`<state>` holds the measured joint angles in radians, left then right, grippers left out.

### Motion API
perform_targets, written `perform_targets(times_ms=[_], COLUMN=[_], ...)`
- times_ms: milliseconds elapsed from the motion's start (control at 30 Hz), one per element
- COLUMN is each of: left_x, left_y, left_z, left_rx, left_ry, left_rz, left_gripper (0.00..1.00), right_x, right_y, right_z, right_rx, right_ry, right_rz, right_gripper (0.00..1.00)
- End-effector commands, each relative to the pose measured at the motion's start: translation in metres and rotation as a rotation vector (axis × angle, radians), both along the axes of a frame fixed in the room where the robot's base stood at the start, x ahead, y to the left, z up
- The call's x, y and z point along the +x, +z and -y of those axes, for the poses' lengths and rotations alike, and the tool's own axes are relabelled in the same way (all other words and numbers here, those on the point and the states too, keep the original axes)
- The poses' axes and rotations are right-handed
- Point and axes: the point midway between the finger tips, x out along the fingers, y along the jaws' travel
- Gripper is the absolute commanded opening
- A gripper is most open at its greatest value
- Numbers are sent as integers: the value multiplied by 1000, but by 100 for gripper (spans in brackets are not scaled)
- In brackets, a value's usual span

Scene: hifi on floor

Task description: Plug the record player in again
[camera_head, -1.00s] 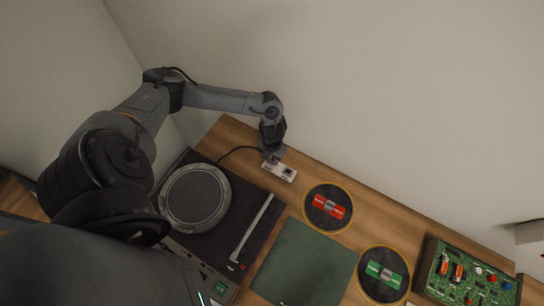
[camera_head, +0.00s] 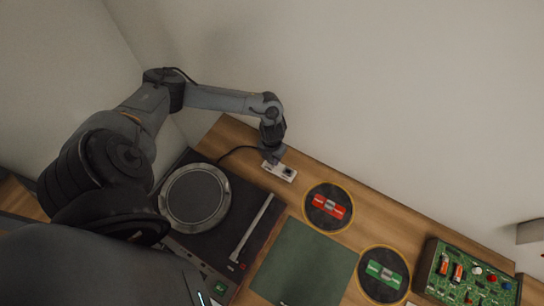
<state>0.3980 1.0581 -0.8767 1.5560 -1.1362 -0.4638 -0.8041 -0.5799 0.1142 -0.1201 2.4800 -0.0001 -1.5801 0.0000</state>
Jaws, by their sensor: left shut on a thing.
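The record player (camera_head: 228,232) is a dark box with a round platter (camera_head: 194,197) and a pale tonearm, at the left of the wooden top. A black cord (camera_head: 232,152) runs from behind it to my left gripper (camera_head: 271,158). The white socket strip (camera_head: 284,172) lies near the back edge, with a dark socket showing at its right part. My left gripper is at the strip's left end, pointing down, shut on the plug at the cord's end. The plug is mostly hidden by the gripper, so I cannot tell how far it sits in the strip. My right gripper is not in view.
A green mat (camera_head: 305,264) lies right of the record player. Two round dark pads hold a red piece (camera_head: 329,206) and a green piece (camera_head: 384,275). A green circuit board box (camera_head: 468,277) stands at the right. The wall rises behind the back edge.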

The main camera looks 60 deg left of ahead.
Motion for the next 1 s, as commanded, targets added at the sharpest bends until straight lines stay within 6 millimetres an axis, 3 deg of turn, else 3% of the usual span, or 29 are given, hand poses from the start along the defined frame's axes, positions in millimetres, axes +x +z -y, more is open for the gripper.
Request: perform_targets(times_ms=[367,400,567,1000], left_x=[0,0,0,1], left_y=[0,0,0,9], left_z=[0,0,0,0], left_rx=[0,0,0,0], left_ry=[0,0,0,-1], left_rz=[0,0,0,1], left_gripper=[8,41,64,64], right_x=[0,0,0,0], right_y=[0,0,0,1], right_z=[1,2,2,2], right_rx=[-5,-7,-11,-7], right_ry=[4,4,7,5], right_rz=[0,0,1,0], right_gripper=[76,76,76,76])
